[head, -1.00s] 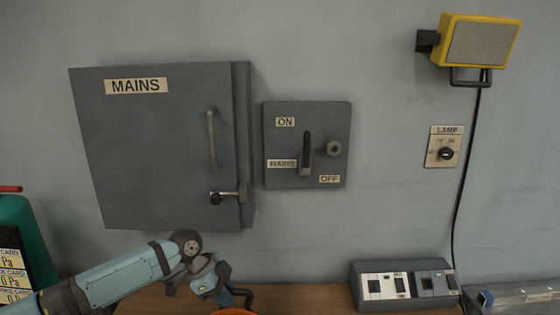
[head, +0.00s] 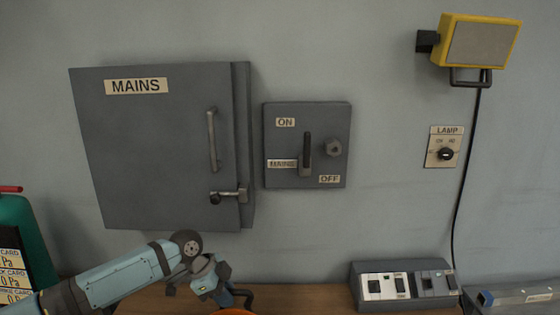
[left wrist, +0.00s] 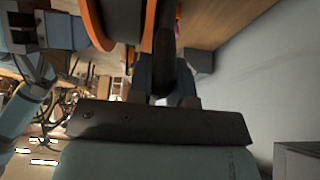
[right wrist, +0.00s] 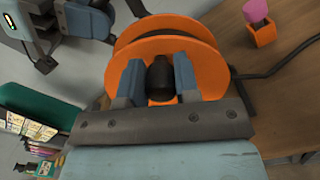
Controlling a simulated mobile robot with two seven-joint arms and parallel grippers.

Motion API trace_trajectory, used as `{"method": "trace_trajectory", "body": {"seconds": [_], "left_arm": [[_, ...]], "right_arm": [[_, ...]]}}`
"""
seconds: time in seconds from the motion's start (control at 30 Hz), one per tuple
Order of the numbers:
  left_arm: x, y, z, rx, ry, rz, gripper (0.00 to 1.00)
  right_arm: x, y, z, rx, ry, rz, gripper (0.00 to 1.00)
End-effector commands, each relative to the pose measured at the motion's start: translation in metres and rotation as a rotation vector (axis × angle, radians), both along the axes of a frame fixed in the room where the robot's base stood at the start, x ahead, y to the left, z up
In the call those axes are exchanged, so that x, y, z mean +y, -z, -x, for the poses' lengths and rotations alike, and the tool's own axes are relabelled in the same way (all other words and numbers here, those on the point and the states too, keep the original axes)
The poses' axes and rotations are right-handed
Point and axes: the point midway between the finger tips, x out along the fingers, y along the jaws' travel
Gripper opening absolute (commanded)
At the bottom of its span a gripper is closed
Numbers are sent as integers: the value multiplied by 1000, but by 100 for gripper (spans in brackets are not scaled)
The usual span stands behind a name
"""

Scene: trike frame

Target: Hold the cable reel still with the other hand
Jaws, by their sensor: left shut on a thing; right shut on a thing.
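The cable reel is orange with a dark middle; only a sliver of it (head: 232,311) shows at the bottom edge of the head view. In the right wrist view its orange discs (right wrist: 205,60) fill the middle. My right gripper (right wrist: 159,75) is shut on a black knob (right wrist: 160,80) in front of the reel. In the left wrist view the reel's orange rim (left wrist: 96,25) is at the upper left. My left gripper (left wrist: 165,75) is shut on a dark bar (left wrist: 163,45) beside the reel. The left gripper (head: 230,292) also shows low in the head view, by a black bent handle.
The wooden bench (head: 310,297) runs under the wall. A grey switch box (head: 405,285) stands on it to the right. An orange block with a pink top (right wrist: 262,33) sits on the bench. The mains cabinet (head: 160,160) and switch (head: 290,150) are on the wall.

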Motion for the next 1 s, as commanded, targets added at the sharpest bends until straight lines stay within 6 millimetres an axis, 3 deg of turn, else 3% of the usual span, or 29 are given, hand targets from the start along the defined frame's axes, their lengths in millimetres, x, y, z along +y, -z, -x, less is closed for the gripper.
{"method": "trace_trajectory", "body": {"seconds": [0.03,0.07,0.1,0.2,0.57,0.67,1.0], "left_arm": [[3,14,5,19,2,-15,0],[3,14,5,19,2,-15,0],[3,14,5,19,2,-15,0],[2,14,5,19,2,-15,0],[2,14,5,19,2,-14,0],[2,14,5,19,2,-14,0],[2,14,5,19,2,-13,0]], "right_arm": [[-1,4,0,2,1,2,16],[-1,4,0,3,1,2,16],[-1,4,0,3,1,3,37],[0,3,0,3,1,2,59],[1,4,6,3,-2,1,59],[1,3,18,2,-2,-1,59],[2,3,90,1,-1,-1,59]]}}
